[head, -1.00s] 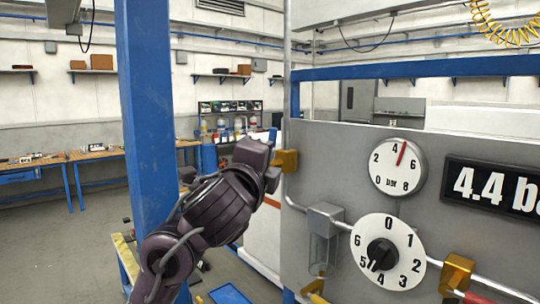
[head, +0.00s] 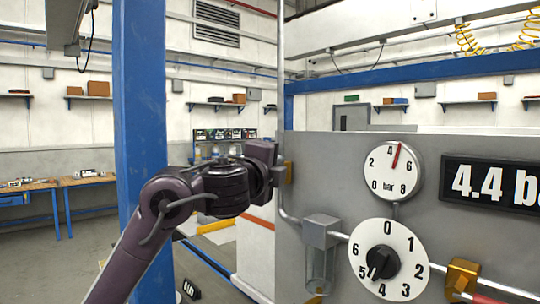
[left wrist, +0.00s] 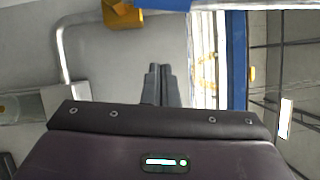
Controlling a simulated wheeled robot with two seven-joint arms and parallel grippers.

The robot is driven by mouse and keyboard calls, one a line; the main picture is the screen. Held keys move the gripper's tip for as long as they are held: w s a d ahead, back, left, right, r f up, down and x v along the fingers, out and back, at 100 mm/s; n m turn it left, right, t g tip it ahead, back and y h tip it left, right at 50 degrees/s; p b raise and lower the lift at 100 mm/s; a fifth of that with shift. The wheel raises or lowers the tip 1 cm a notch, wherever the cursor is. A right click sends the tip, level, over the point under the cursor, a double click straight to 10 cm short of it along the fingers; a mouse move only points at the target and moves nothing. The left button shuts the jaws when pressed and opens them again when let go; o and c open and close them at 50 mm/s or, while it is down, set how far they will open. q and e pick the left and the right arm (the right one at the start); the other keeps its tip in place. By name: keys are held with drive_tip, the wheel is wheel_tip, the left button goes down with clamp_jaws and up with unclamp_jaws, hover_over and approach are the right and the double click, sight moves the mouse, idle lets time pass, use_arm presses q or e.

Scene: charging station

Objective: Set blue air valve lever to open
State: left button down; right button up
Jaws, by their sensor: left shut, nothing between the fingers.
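A brass valve body (head: 289,172) is on the left edge of the grey panel. It also shows at the top of the left wrist view (left wrist: 122,15). A blue piece beside it, apparently the lever (left wrist: 163,4), is cut off by the top edge of that view. The lever is hidden behind my gripper in the head view. My left gripper (head: 266,163) is just left of the brass body in the head view. In the left wrist view its two fingers (left wrist: 160,70) are shut together with nothing between them, apart from the blue piece. My right gripper is not in view.
The grey panel (head: 340,160) carries a pressure gauge (head: 390,170), a numbered dial (head: 388,260), a 4.4 display (head: 490,186), pipes and another brass fitting (head: 460,278). A blue post (head: 142,110) stands left, close to my arm. Workbenches are farther back.

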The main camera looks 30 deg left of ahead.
use_arm(q)
drive_tip(key=w+a+r+p, duration=0.1)
drive_tip(key=w+a+p, duration=0.1)
drive_tip(key=w+a, duration=0.2)
drive_tip(key=shift+w+a+p, duration=0.3)
drive_tip(key=shift+w, duration=0.4)
drive_tip(key=shift+w+d, duration=0.1)
drive_tip(key=shift+d, duration=0.05)
drive_tip(key=shift+w+a+r+n+g+p, duration=0.15)
drive_tip(key=shift+a+r+n+p, duration=0.15)
drive_tip(key=shift+a+p, duration=0.2)
drive_tip(key=shift+a+r+n+g+p, duration=0.15)
drive_tip(key=shift+a+r+n+p, duration=0.2)
drive_tip(key=shift+p, duration=0.25)
drive_tip(key=shift+a+f, duration=0.1)
